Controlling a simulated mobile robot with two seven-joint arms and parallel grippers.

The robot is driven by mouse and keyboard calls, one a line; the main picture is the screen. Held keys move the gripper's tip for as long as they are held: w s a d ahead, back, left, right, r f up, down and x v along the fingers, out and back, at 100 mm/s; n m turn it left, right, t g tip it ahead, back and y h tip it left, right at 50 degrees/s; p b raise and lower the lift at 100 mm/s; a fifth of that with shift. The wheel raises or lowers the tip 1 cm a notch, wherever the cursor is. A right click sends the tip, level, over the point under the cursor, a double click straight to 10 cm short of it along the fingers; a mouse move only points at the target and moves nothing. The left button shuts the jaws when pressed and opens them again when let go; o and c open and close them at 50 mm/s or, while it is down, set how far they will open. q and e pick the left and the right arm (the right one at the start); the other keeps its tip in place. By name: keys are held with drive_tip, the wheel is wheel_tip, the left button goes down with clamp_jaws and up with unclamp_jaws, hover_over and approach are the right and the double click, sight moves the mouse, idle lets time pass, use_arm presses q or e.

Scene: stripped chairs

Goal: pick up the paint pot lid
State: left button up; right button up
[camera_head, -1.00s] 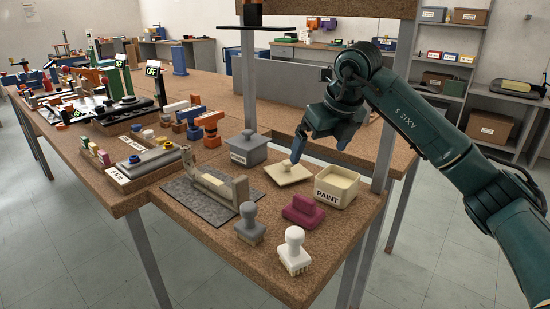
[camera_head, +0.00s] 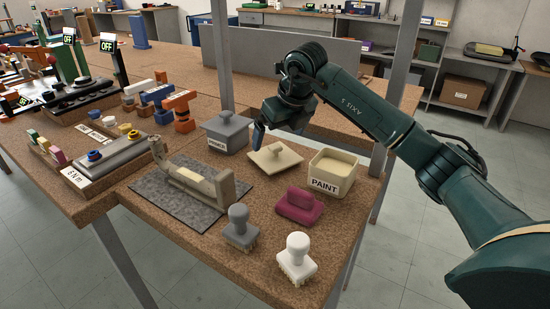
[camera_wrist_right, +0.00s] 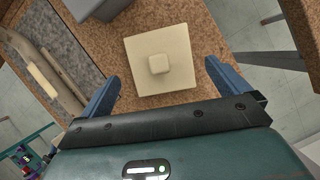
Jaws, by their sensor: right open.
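The paint pot lid (camera_head: 274,159) is a flat, cream square with a small block knob, lying on the brown bench left of the open cream paint pot (camera_head: 334,187), labelled PAINT. My right gripper (camera_head: 270,134) is open and empty, just behind and above the lid; one blue finger shows clearly and the other is largely hidden. In the right wrist view the lid (camera_wrist_right: 179,80) lies ahead, with its knob between the open blue fingers (camera_wrist_right: 161,72). The fingers do not grip it. My left gripper is not in view.
A grey lidded pot (camera_head: 226,133) stands left of the lid. A grey mat (camera_head: 150,191) with a holder lies left. A metal post (camera_head: 392,110) rises behind the paint pot.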

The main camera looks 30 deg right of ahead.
sight(276, 146)
drive_tip(key=x, duration=0.5)
drive_tip(key=shift+s+a+f, duration=0.1)
drive_tip(key=shift+f, duration=0.1)
drive_tip(key=c, duration=0.6)
